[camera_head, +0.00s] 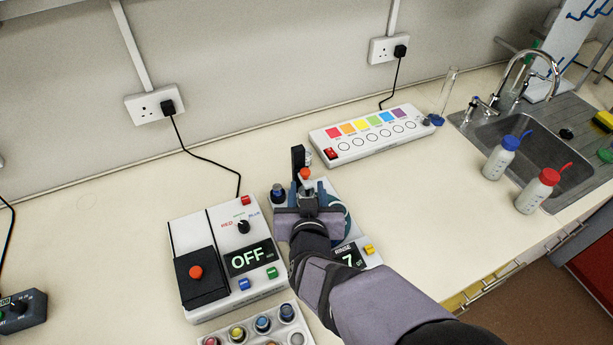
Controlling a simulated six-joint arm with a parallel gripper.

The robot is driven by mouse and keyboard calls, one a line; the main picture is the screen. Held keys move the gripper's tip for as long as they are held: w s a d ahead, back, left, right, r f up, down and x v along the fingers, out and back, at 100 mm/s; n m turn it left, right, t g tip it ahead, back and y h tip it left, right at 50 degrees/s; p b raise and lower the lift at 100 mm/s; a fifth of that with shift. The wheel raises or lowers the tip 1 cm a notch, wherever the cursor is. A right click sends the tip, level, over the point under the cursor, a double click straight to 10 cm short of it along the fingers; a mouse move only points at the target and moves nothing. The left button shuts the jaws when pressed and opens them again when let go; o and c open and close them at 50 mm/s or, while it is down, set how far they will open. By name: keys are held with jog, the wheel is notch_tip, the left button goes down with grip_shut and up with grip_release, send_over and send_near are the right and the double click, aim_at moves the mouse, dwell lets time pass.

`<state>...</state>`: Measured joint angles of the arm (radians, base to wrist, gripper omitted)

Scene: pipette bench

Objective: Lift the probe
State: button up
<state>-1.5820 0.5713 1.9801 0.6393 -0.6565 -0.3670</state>
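An orange-capped upright piece (305,174), which looks like the top of the probe, stands at a black post (298,160) on a white meter (370,261). The meter's display shows "7", with a "RINSE" label above it. My gripper (306,201) is over the meter, right at the orange-capped piece, and its body hides the lower part of that piece and much of the meter. The fingertips do not show clearly, so I cannot tell whether they touch or hold it.
A white box with an "OFF" display (251,257) stands close on the left. A tray of coloured vials (238,332) lies in front. A colour-button panel (368,134) sits behind. Bottles (502,158) and a sink (546,146) are at right. The counter between is clear.

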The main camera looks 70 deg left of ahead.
aim_at(305, 172)
jog(key=shift+p+x, duration=1.4)
jog(key=shift+x, duration=2.25)
jog(key=shift+c, duration=0.2)
